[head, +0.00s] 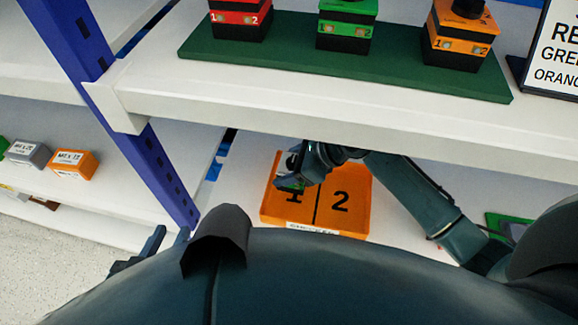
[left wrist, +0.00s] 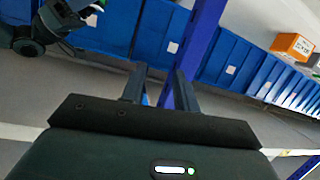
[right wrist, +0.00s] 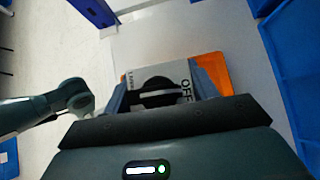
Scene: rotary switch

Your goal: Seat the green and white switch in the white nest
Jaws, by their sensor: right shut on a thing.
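The switch (right wrist: 158,92) has a white face with "OFF" lettering and a black knob, seen in the right wrist view. My right gripper (right wrist: 160,95) is shut on it, one finger on each side. In the head view the right gripper (head: 295,172) and the switch (head: 291,187), with a little green showing, are over compartment 1 of an orange tray (head: 352,222). I cannot tell the gap between switch and tray. My left gripper (head: 150,252) is open and empty, away at the left; its fingers also stand apart in the left wrist view (left wrist: 160,88). I cannot make out a white nest.
A white shelf (head: 330,120) above my right arm carries a green board (head: 280,45) with red, green and orange switch boxes. A blue post (head: 150,160) stands at the left. Grey and orange boxes (head: 72,163) sit on the left shelf. A green item (head: 505,222) lies at the right.

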